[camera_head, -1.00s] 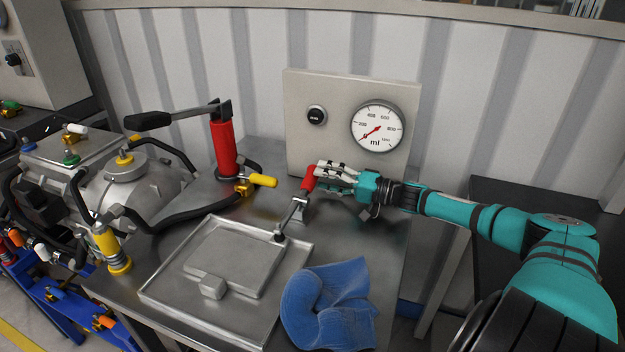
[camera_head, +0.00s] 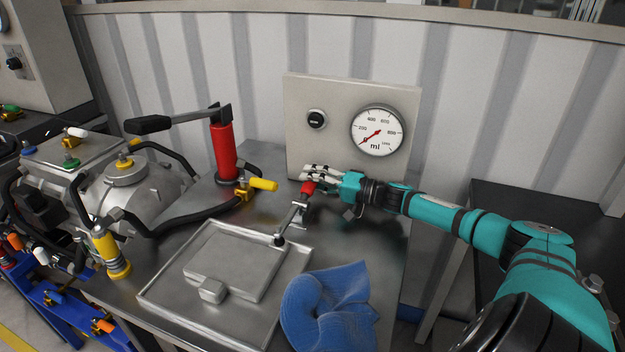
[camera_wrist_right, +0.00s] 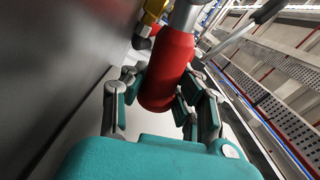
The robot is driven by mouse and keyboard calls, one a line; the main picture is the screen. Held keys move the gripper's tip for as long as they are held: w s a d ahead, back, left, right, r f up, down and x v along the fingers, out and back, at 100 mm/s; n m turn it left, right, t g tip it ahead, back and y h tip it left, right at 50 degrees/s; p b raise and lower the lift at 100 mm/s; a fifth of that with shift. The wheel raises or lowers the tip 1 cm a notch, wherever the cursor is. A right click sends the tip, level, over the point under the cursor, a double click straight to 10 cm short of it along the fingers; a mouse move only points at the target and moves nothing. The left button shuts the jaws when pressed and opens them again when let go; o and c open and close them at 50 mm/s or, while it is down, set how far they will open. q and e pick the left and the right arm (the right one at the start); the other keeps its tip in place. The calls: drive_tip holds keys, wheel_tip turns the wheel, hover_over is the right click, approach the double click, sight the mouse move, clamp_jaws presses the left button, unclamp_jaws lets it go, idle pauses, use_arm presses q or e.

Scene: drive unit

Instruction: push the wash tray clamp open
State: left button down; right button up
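The wash tray clamp (camera_head: 292,219) stands at the back right corner of the metal wash tray (camera_head: 160,304). Its arm slants up to a red handle (camera_head: 307,188), and its lower end is at the tray's rim. My right gripper (camera_head: 318,174) is at the red handle, its fingers over the handle's top. In the right wrist view the red handle (camera_wrist_right: 166,75) lies between the fingers of my right gripper (camera_wrist_right: 160,100). I cannot tell whether they close on it. My left gripper is not in view.
A blue cloth (camera_head: 328,305) lies right of the tray. A gauge panel (camera_head: 340,100) stands close behind my right gripper. A red pump (camera_head: 223,150) with a black lever and a yellow-handled valve (camera_head: 262,184) stand left of the clamp. Machinery with hoses (camera_head: 120,185) fills the left.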

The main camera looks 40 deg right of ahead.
clamp_jaws()
